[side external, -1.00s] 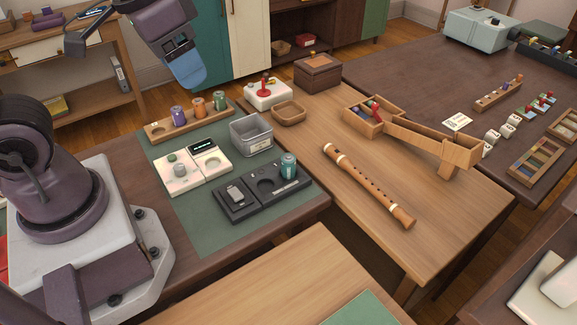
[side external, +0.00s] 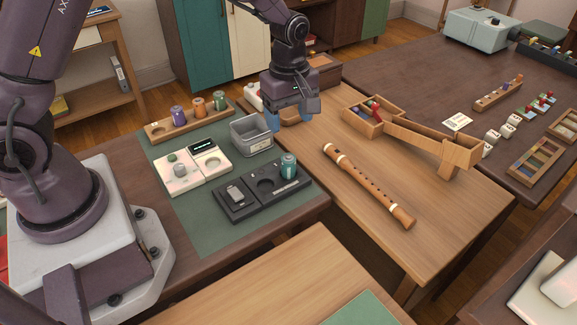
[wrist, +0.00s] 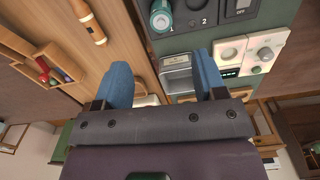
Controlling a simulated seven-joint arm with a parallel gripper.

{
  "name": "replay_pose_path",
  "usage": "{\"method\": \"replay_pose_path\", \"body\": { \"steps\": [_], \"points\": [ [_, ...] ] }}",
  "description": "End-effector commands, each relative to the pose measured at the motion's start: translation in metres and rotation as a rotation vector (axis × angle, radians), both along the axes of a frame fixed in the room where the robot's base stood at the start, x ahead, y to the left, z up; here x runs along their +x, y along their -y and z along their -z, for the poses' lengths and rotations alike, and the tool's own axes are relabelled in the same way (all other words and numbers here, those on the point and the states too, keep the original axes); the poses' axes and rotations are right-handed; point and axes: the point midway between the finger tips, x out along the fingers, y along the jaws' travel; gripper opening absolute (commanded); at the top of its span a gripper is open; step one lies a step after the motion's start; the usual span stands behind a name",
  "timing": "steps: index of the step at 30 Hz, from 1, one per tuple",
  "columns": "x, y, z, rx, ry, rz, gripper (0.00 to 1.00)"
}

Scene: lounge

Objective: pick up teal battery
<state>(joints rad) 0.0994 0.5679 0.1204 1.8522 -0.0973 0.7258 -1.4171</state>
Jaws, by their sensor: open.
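The teal battery (side external: 289,165) stands upright at the right end of the black holder (side external: 262,204), by its round empty recess. In the wrist view the teal battery (wrist: 160,18) shows near the top edge, beyond my fingertips.
A grey metal bin (side external: 240,139) stands close left of my gripper. A wooden rack (side external: 160,130) holds purple, orange and green cylinders. A white device (side external: 180,181) lies left of the holder. A recorder (side external: 370,187) and a wooden box with a ramp (side external: 430,140) lie to the right.

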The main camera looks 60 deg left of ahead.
Motion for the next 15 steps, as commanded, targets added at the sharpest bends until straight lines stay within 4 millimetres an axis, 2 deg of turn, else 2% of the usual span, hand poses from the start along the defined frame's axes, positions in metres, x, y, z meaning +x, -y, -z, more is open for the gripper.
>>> {"method": "replay_pose_path", "body": {
  "steps": [4, 12, 15],
  "points": [
    [-0.001, 0.000, 0.016, 0.000, -0.005, -0.031, 0.64],
    [-0.001, 0.000, 0.064, -0.001, -0.005, -0.028, 0.64],
    [-0.001, 0.000, 0.074, 0.000, -0.003, -0.027, 0.64]
  ]
}}
